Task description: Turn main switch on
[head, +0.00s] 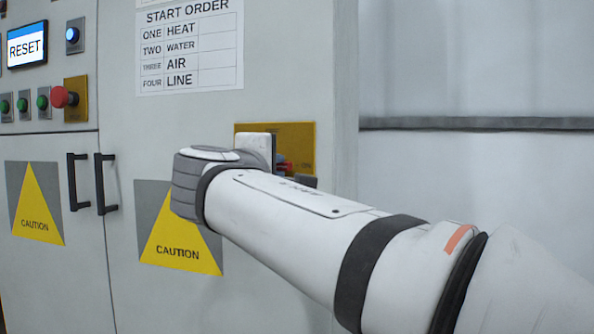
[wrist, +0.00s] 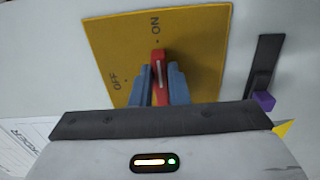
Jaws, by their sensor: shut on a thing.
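The main switch is a red handle (wrist: 158,64) on a yellow plate (wrist: 205,50) marked OFF and ON. In the wrist view my gripper (wrist: 160,78) has its blue fingers on both sides of the handle, shut on it. The white line on the handle points to the dot under ON, away from the OFF mark. In the head view the yellow plate (head: 300,131) shows behind my wrist. Only a bit of the red handle (head: 284,166) shows there, and my arm hides most of the switch.
A red stop button (head: 60,97), green buttons and a RESET screen (head: 26,46) are at the upper left. Black door handles (head: 106,183) stick out at the left. A start order sheet (head: 190,45) is above the switch. The right is a plain wall.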

